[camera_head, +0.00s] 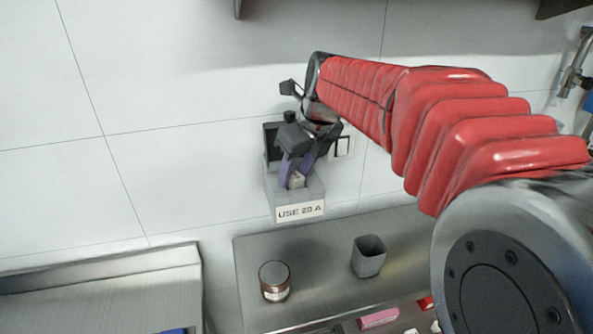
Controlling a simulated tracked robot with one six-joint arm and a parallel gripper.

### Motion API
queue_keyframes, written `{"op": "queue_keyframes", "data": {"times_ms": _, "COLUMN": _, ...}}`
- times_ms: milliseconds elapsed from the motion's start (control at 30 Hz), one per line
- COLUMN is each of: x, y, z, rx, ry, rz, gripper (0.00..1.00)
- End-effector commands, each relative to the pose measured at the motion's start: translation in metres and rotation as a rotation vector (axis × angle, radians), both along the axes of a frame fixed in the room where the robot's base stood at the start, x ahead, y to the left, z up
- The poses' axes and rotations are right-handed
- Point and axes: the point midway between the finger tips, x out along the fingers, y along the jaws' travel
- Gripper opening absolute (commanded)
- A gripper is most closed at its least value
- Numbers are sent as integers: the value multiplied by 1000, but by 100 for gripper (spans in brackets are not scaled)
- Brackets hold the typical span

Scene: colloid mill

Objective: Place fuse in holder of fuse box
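The grey fuse box (314,187) is on the tiled wall, with a white label reading "USE 20 A" on its front. My gripper (295,179) is over the box's open top, its purple fingers pointing down into it. A small light-grey piece (297,180), possibly the fuse, shows between the fingertips. I cannot tell whether the fingers grip it or stand apart from it, or whether it sits in the holder. The holder is hidden behind the gripper and the box front.
A metal shelf (325,270) below the box holds a brown jar (274,281) and a grey square cup (368,256). A pink item (378,319) and other small things lie below the shelf's front edge. A metal counter (100,290) is at lower left. Blue-handled piping (576,75) is at far right.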

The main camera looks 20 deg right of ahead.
Motion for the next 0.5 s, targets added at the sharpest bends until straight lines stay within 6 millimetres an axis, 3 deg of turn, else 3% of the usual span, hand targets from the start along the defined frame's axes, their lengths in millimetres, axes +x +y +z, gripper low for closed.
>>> {"op": "queue_keyframes", "data": {"times_ms": 500, "x": -30, "y": -17, "z": 87, "rx": -7, "ry": -12, "rz": -5, "gripper": 43}}
